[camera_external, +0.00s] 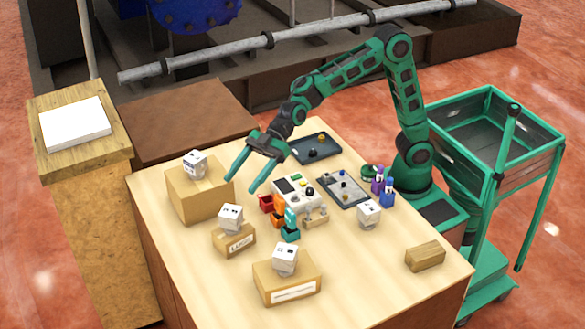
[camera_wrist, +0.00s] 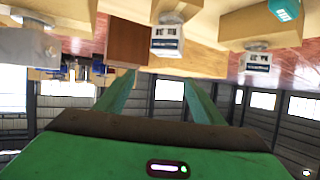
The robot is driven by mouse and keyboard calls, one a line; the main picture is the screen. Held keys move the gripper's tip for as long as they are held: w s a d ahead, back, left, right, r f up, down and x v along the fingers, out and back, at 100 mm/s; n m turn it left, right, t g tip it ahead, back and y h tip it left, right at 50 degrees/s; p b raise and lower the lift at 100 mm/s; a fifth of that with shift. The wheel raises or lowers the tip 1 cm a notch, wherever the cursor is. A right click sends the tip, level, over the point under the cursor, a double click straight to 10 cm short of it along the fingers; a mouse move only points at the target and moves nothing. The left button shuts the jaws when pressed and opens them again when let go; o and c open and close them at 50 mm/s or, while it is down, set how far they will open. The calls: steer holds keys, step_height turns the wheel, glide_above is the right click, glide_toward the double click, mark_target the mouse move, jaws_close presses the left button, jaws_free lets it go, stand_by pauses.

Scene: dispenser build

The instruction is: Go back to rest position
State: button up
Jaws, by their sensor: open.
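My gripper (camera_external: 240,184) is green with two long fingers. It is open and empty, held above the back left part of the light wooden table (camera_external: 365,293). In the external view its fingers hang down near the right side of the largest cardboard box (camera_external: 187,203), apart from each other. In the wrist view the spread fingers (camera_wrist: 155,88) show with nothing between them. That view looks out across the room, with the table top along its upper edge.
White cubes stand on cardboard boxes, such as the front box (camera_external: 275,290). A white control box (camera_external: 289,200), small coloured parts, dark trays (camera_external: 318,150) and a wooden block (camera_external: 425,256) are on the table. A green cart (camera_external: 540,160) stands right.

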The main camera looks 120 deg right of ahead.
steer(key=s+d+f+m+h, duration=0.2)
steer(key=s+d, duration=0.3)
steer(key=d, duration=0.4)
steer(key=s+d+f+m+t+h, duration=0.1)
steer(key=s+d+m+h, duration=0.1)
steer(key=s+d, duration=0.3)
steer(key=d+h, duration=0.1)
steer(key=d, duration=0.3)
steer(key=shift+d+f+m+h, duration=0.15)
steer(key=shift+f+m+h, duration=0.25)
